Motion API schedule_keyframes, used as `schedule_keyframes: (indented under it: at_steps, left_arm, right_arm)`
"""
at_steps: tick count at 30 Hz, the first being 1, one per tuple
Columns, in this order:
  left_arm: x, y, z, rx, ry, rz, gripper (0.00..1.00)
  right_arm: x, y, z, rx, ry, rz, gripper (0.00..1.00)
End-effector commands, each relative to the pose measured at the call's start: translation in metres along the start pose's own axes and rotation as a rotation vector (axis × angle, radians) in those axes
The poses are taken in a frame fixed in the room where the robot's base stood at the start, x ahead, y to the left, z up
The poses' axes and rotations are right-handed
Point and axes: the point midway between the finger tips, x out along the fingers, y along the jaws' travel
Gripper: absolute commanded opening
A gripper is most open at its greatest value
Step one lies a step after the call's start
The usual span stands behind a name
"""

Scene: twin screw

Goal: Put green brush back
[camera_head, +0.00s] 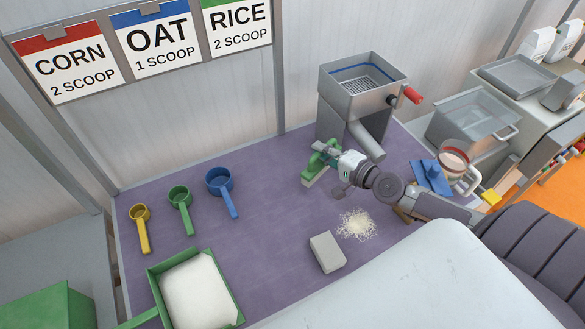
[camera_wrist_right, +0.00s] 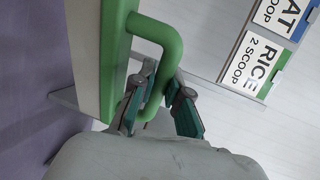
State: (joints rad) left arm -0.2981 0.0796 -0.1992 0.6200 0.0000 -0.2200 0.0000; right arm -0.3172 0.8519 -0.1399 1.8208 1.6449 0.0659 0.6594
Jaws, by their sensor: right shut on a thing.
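The green brush (camera_head: 311,172) is at the far side of the purple table, in front of the metal hopper machine. It has a green handle and a pale bristle block. My right gripper (camera_head: 333,157) is shut on its handle, coming in from the right. In the right wrist view, the fingers of my right gripper (camera_wrist_right: 160,98) close around the looped green handle (camera_wrist_right: 166,50) of the brush. The brush block lies to the left there. I cannot tell whether the bristles touch the table. My left gripper is not in view.
A pile of pale grains (camera_head: 357,224) and a grey block (camera_head: 327,252) lie near the table's middle. Yellow (camera_head: 141,228), green (camera_head: 181,208) and blue (camera_head: 222,190) scoops lie left. A green bin of white grain (camera_head: 157,287) stands front left. The hopper machine (camera_head: 340,95) stands behind the brush.

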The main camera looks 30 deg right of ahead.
Motion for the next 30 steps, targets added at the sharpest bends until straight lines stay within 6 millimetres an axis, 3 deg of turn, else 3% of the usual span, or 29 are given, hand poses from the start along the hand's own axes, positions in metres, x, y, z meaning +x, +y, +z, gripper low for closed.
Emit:
schedule_keyframes:
  at_steps: [4, 12, 19, 27, 30]
  left_arm:
    - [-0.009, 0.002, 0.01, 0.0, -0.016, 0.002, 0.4]
    - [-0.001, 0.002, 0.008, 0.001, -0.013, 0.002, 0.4]
    - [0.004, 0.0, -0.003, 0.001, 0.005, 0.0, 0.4]
    - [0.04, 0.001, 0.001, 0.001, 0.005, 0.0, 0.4]
    - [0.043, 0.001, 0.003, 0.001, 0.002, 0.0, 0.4]
  right_arm:
    - [0.034, 0.008, 0.019, 0.004, -0.002, -0.006, 0.0]
    - [0.087, 0.035, 0.047, 0.0, -0.003, -0.004, 0.0]
    - [0.1, 0.043, 0.054, -0.003, -0.003, -0.001, 0.0]
    - [0.107, 0.079, 0.055, -0.002, -0.004, -0.001, 0.0]
    - [0.108, 0.081, 0.055, -0.002, -0.003, -0.002, 0.0]
